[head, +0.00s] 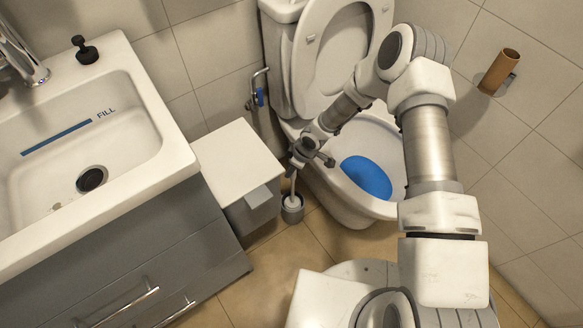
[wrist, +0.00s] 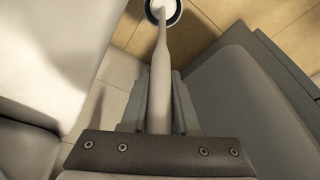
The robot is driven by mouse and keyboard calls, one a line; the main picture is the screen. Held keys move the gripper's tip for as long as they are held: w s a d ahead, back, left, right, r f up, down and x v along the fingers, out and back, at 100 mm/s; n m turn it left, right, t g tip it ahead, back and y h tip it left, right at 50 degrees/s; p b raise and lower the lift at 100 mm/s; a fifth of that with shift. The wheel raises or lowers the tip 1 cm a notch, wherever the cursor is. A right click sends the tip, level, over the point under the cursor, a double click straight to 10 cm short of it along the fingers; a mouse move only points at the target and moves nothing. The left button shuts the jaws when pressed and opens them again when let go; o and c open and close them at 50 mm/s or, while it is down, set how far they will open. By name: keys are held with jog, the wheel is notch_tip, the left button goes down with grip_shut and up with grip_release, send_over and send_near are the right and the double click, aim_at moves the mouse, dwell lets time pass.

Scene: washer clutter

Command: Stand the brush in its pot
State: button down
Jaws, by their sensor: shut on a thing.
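My gripper (head: 297,166) is shut on the pale handle of the brush (head: 293,187), beside the toilet. The brush points down from the jaws, nearly upright. The small grey pot (head: 292,213) stands on the floor below it, between the toilet and the white-topped box. In the wrist view the brush (wrist: 160,75) runs from between the fingers to the dark-rimmed pot (wrist: 178,15) at the top edge. The brush's lower end shows within the rim's outline. I cannot tell how deep it sits, and the pot's inside is mostly hidden.
The toilet (head: 345,205), its lid raised and its bowl holding blue water, stands close on the right. The white-topped box (head: 235,160) stands close on the left, next to the sink cabinet (head: 150,260). Tan floor (head: 255,285) is open in front of the pot.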

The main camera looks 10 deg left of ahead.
jog(key=shift+f, duration=0.15)
jog(key=shift+f, duration=0.95)
jog(key=shift+f, duration=0.8)
jog(key=shift+c, duration=0.9)
grip_release()
jog(key=shift+r, duration=0.15)
